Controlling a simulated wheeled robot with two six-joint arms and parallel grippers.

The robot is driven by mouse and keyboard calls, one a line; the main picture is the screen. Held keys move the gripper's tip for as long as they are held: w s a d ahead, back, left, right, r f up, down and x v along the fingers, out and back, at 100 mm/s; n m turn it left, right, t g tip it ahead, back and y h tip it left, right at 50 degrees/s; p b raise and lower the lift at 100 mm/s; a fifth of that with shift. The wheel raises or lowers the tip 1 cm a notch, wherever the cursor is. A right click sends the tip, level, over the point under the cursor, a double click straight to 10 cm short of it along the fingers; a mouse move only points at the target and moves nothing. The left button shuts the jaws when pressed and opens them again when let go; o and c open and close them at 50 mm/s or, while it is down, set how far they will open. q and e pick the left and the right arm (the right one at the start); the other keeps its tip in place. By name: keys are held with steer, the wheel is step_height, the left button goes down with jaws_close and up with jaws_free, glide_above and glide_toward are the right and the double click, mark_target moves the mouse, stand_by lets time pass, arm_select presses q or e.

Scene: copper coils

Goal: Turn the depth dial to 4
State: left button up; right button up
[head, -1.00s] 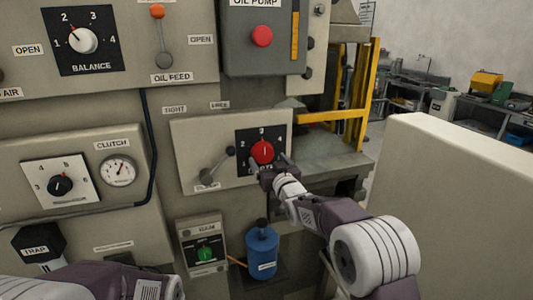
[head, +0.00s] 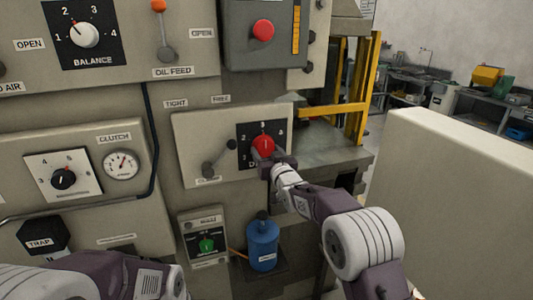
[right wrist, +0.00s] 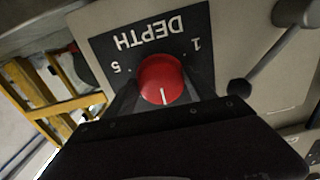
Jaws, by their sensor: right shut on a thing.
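The depth dial (head: 263,143) is a red round knob on a black plate marked with numbers, on a beige panel. Its white pointer line stands straight up, toward the 3, in the head view. The dial also shows in the right wrist view (right wrist: 160,76), where the plate reads upside down with DEPTH, 1 and 5 visible. My right gripper (head: 267,157) is shut on the dial, one finger on each side of it. It hides the lower part of the plate in the head view. My left gripper is out of view; only part of that arm shows at the lower left.
A grey lever (head: 219,158) with dark ends is just left of the dial on the same panel. Below stand a blue can (head: 262,246) and a small panel with a green knob (head: 207,245). A yellow frame (head: 368,90) is to the right.

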steer(key=shift+m+b, duration=0.5)
steer(key=shift+m, duration=0.5)
steer(key=m+b, duration=0.1)
steer(key=m, duration=0.1)
steer(key=shift+a+m, duration=0.1)
steer(key=shift+m, duration=0.3)
steer(key=m, duration=0.3)
steer(key=shift+r, duration=0.15)
steer(key=shift+m+b, duration=0.3)
steer(key=shift+m, duration=1.4)
steer(key=o, duration=1.4)
steer(key=shift+s, duration=0.1)
